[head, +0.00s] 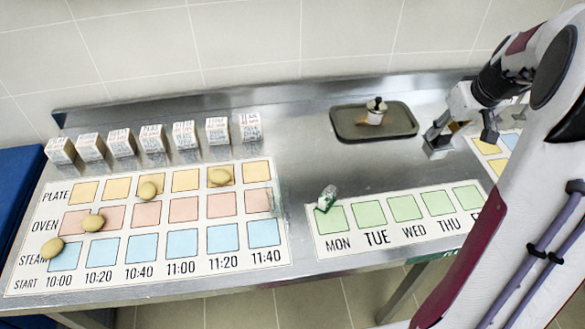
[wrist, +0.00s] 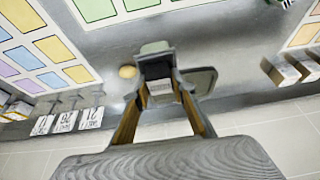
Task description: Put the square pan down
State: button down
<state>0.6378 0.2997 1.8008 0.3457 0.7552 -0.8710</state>
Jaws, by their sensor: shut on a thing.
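The square pan (head: 348,128) is a dark, shallow tray with rounded corners at the back of the counter. A small pale pot-like thing with a black knob (head: 376,107) stands in it. My gripper (head: 462,138) is at the pan's right end in the head view. The exact contact is hidden, and I cannot tell whether the pan touches the counter.
A potato (wrist: 128,72) lies beside my gripper. White lettered blocks (head: 152,138) line the back left. A schedule mat (head: 275,262) with several potatoes covers the left, and a weekday mat (head: 385,243) lies in front. Bare counter (head: 300,165) lies left of the pan.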

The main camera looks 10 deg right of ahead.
jog(key=w+a+n+y, duration=0.1)
jog(key=w+a+n, duration=0.1)
jog(key=a, duration=0.9)
jog(key=w+a+n+y, duration=0.1)
jog(key=w+a+n, duration=0.2)
jog(key=a, duration=0.9)
jog(key=w+a+n+g+y, duration=0.1)
jog(key=w+a+n, duration=0.2)
jog(key=a, duration=0.9)
jog(key=shift+w+a+r+n, duration=0.25)
jog(key=shift+n, duration=0.15)
notch_tip(320, 180, down, 6)
jog(key=shift+f, duration=0.15)
jog(key=shift+f, duration=1.9)
jog(key=shift+f, duration=0.1)
